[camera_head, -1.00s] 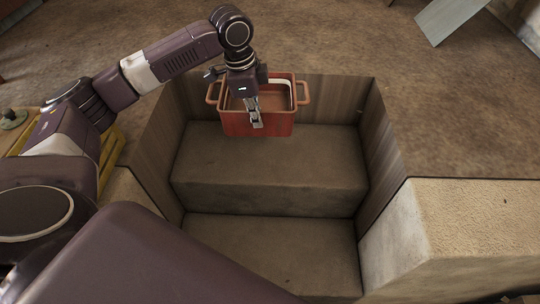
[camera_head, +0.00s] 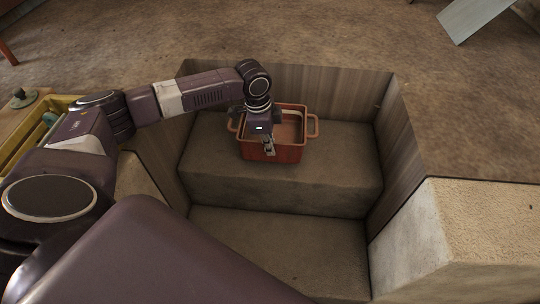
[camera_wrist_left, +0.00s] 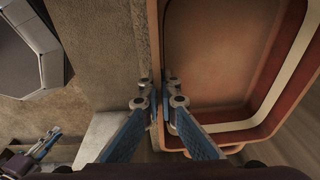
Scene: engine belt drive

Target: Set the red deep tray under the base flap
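The red deep tray (camera_head: 272,153) has two side handles and a pale band inside. It hangs or rests over the upper step; I cannot tell if its bottom touches. My left gripper (camera_head: 268,147) is at its near wall. In the left wrist view the fingers (camera_wrist_left: 160,100) pinch the tray's wall (camera_wrist_left: 155,45), one finger inside and one outside. A grey slanted panel (camera_head: 478,17) at the top right may be the base flap; I cannot be sure. Part of what looks like my right gripper (camera_wrist_left: 42,147) shows at the lower left of the wrist view, its fingers unclear.
The tray is in a recess with wooden side walls (camera_head: 405,135) and stone steps (camera_head: 280,232). A pale stone block (camera_head: 480,215) bounds it on the right. A yellow crate (camera_head: 25,138) stands at the left. Open brown floor (camera_head: 330,35) lies beyond the back wall.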

